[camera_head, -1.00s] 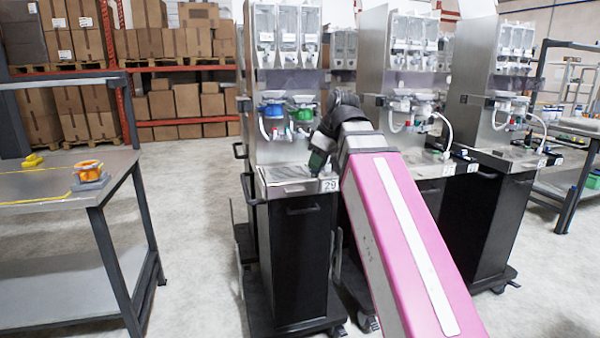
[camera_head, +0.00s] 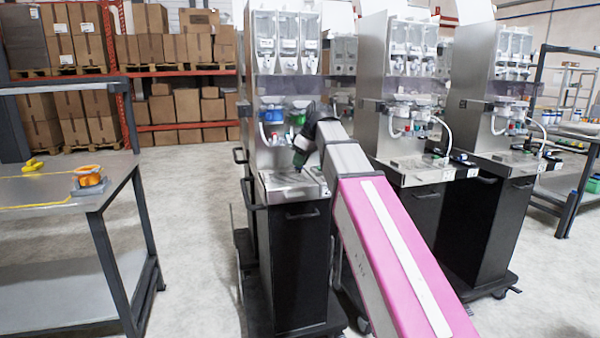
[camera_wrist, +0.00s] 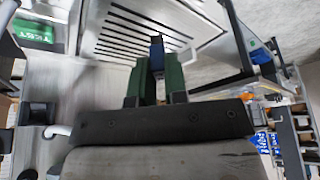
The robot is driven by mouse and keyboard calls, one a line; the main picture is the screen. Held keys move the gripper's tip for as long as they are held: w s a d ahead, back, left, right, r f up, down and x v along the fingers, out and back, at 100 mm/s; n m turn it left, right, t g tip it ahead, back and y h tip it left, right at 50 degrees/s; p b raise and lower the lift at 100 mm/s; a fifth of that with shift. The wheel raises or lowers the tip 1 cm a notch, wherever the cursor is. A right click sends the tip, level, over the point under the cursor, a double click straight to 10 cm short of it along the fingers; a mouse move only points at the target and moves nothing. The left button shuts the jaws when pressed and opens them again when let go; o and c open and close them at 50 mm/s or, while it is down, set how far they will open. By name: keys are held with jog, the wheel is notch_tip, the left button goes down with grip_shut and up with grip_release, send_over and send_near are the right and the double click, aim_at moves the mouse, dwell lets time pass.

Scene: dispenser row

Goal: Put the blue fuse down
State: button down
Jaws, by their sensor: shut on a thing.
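The blue fuse (camera_wrist: 157,53) is a small blue piece between the green fingers of my gripper (camera_wrist: 156,75) in the wrist view. The fingers are shut on it, and it is over or close to the slotted metal drip tray (camera_wrist: 128,28). I cannot tell whether it touches the tray. In the head view my gripper (camera_head: 300,158) points down just above the metal top (camera_head: 280,181) of the nearest dispenser cart. The fuse cannot be made out there.
The nearest dispenser has a blue cup (camera_head: 271,114) and a green cup (camera_head: 297,117) above the gripper's level. Two more dispenser carts stand to the right. A steel table (camera_head: 60,190) with an orange object (camera_head: 89,177) is at the left. Floor between table and carts is clear.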

aim_at(300, 171)
jog(key=shift+w+f, duration=0.2)
jog(key=shift+f, duration=1.9)
jog(key=shift+f, duration=0.15)
jog(key=c, duration=1.1)
grip_release()
jog(key=shift+c, duration=0.2)
jog(key=v, duration=1.2)
jog(key=shift+r, duration=0.2)
